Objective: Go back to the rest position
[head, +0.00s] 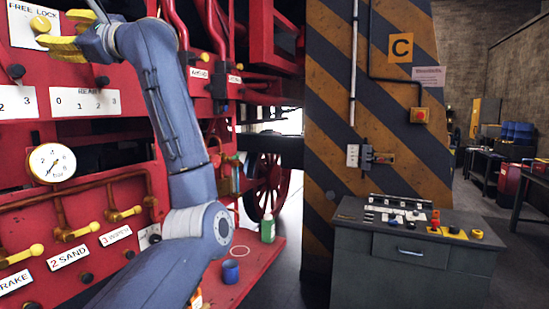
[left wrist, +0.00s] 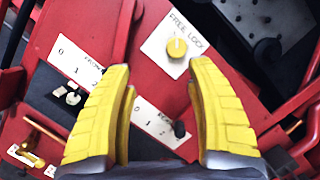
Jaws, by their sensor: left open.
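My left gripper (head: 60,36) with yellow fingers is at the top left of the head view, in front of the red locomotive panel. In the left wrist view the left gripper (left wrist: 160,115) is open, with nothing between its fingertips. A yellow knob on the white FREE LOCK plate (left wrist: 177,48) lies beyond the fingertips and apart from them in that view. The knob (head: 41,24) also shows beside the fingers in the head view. My right gripper is in neither view.
The red panel carries a gauge (head: 52,163), a numbered scale plate (head: 85,102) and several yellow-handled valves. A blue cup (head: 231,271) and a green bottle (head: 267,229) stand on the red ledge. A grey cabinet (head: 410,265) with small parts stands right, before a striped pillar (head: 330,120).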

